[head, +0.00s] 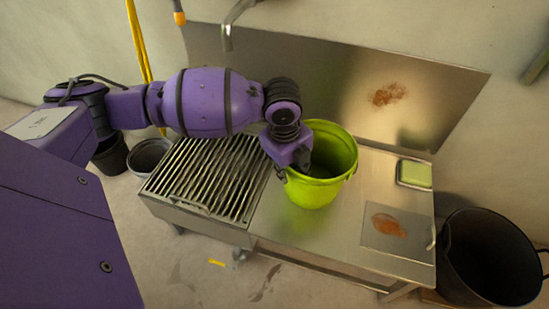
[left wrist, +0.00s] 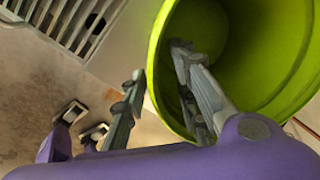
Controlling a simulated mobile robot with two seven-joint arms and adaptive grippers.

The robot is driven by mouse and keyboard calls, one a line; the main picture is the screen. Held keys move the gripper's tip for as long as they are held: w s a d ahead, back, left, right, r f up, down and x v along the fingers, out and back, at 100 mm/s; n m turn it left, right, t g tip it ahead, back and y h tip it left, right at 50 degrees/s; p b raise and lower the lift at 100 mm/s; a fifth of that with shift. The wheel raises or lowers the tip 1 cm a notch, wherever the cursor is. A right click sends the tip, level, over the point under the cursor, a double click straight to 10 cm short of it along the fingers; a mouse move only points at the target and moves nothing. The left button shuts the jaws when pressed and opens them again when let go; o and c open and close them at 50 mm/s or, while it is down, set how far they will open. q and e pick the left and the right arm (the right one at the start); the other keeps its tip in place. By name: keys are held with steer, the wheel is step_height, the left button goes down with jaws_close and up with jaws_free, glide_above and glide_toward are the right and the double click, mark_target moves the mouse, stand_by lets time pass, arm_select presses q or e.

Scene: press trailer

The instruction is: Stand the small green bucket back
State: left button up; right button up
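The small green bucket (head: 338,178) is upright at the steel bench, just right of the slatted grate. I cannot tell whether its base touches the bench top. My left gripper (head: 302,163) is at the bucket's left rim. In the left wrist view the green bucket (left wrist: 154,70) fills the upper right, with its open mouth showing. The left gripper (left wrist: 156,82) there straddles the rim, one finger inside the bucket and one outside, with a gap between them. The bucket's inside is shadowed and looks empty. My right gripper is not seen.
The steel bench (head: 285,225) carries the grate (head: 205,180), a green block in a dish (head: 414,174) and a plate with a rusty patch (head: 396,232). A tap (head: 228,38) hangs above. A black bucket (head: 490,258) stands right; dark and grey buckets stand left.

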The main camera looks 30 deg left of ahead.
arm_select(q)
step_height(320, 180, up, 6)
steer(key=p, duration=0.2)
steer(key=shift+s+r, duration=0.25)
steer(key=shift+s, duration=0.2)
steer(key=shift+a, duration=0.15)
